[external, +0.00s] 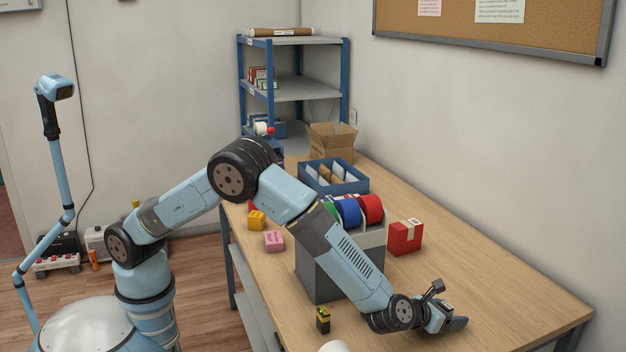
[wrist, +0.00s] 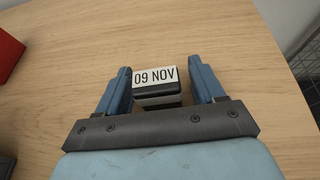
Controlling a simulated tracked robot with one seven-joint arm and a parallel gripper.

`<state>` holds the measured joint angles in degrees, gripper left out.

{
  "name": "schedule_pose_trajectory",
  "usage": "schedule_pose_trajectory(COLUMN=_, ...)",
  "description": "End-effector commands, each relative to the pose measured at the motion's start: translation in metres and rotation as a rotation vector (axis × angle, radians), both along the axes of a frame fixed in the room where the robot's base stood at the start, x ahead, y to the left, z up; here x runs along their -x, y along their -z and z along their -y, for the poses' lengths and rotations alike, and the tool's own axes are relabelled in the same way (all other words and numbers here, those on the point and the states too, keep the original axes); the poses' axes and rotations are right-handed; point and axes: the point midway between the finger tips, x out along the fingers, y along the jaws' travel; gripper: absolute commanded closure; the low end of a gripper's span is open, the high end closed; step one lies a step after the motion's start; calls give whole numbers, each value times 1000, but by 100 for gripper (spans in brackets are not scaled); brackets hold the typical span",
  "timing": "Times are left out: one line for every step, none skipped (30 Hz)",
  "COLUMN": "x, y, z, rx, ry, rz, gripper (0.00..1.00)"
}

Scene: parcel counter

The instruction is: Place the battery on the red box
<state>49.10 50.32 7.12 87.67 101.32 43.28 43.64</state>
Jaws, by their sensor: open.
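The battery (external: 323,320), a small black block with yellow and a green-marked top, stands upright near the table's front edge, left of my forearm. The red box (external: 404,238) with a pale label stands to the right of the grey tape holder. Part of it also shows at the left edge of the wrist view (wrist: 8,52). My gripper (external: 458,318) is low over the right part of the table, away from both. In the wrist view its fingers (wrist: 159,68) are open around a dark block with a white "09 NOV" face (wrist: 155,80). Contact with that block is unclear.
A grey holder (external: 312,276) with green, blue and red tape rolls stands behind my forearm. A pink block (external: 274,241) and yellow block (external: 256,220) lie left. A blue tray (external: 335,187) and cardboard box (external: 331,143) stand farther back.

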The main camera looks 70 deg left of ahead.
Motion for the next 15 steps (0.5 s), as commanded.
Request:
schedule_pose_trajectory(x=5, y=-3, z=1, rx=1, ry=2, rz=0, gripper=32)
schedule_pose_trajectory(x=8, y=-4, z=2, rx=2, ry=1, rz=1, gripper=32)
schedule_pose_trajectory(x=13, y=-7, z=2, rx=2, ry=1, rz=1, gripper=32)
schedule_pose_trajectory(x=17, y=-8, z=3, rx=1, ry=2, rz=0, gripper=32)
schedule_pose_trajectory(x=22, y=-10, z=4, rx=1, ry=3, rz=0, gripper=32)
schedule_pose_trajectory(x=29, y=-14, z=6, rx=2, ry=3, rz=0, gripper=32)
schedule_pose_trajectory(x=34, y=-16, z=7, rx=2, ry=3, rz=0, gripper=32)
schedule_pose_trajectory(x=39, y=-19, z=8, rx=2, ry=2, rz=0, gripper=32)
schedule_pose_trajectory(x=46, y=-22, z=10, rx=1, ry=3, rz=1, gripper=32)
schedule_pose_trajectory(x=52, y=-25, z=11, rx=1, ry=3, rz=1, gripper=32)
schedule_pose_trajectory(x=58, y=-27, z=11, rx=1, ry=3, rz=0, gripper=32)
schedule_pose_trajectory(x=65, y=-30, z=12, rx=2, ry=2, rz=0, gripper=32)
schedule_pose_trajectory(x=70, y=-32, z=12, rx=1, ry=3, rz=-1, gripper=32)
schedule_pose_trajectory(x=76, y=-35, z=13, rx=2, ry=2, rz=0, gripper=32)
schedule_pose_trajectory(x=83, y=-38, z=14, rx=2, ry=2, rz=0, gripper=32)
